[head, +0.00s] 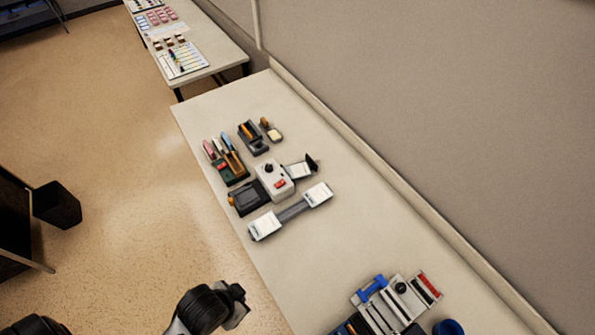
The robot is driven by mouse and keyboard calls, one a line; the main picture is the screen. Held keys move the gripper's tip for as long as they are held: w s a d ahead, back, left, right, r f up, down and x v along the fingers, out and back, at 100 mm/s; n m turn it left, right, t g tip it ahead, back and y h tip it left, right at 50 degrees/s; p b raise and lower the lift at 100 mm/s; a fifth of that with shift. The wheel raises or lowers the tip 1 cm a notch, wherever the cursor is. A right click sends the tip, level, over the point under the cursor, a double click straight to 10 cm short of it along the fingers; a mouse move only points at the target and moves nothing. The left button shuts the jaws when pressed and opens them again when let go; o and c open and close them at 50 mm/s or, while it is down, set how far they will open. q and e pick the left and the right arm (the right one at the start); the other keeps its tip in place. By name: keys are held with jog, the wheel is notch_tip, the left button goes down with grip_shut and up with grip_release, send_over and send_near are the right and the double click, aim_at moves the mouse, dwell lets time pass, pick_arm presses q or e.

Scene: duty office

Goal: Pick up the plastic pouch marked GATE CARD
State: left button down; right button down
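No lettering is legible at this distance, so I cannot tell which item is the pouch marked GATE CARD. Two flat white pieces with printing, a near one (264,226) and a far one (318,194), lie on the long table at either end of a grey strip. Another small white piece (299,170) lies beside a grey box with a red patch (275,181). An arm that seems to be my left ends in a dark gripper (238,306) at the bottom, off the table's front edge and well short of these items. Its fingers are unclear. My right gripper is out of view.
The long table (372,240) runs along a wall. A dark tray (249,197), a pen holder (228,165) and small holders (252,138) crowd the white pieces. A cluster with a blue handle (371,289) stands nearer. Bare tabletop lies between the groups.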

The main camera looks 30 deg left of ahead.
pick_arm(q)
jog(key=c, duration=1.9)
grip_release()
jog(key=o, duration=1.9)
jog(key=shift+w, duration=0.1)
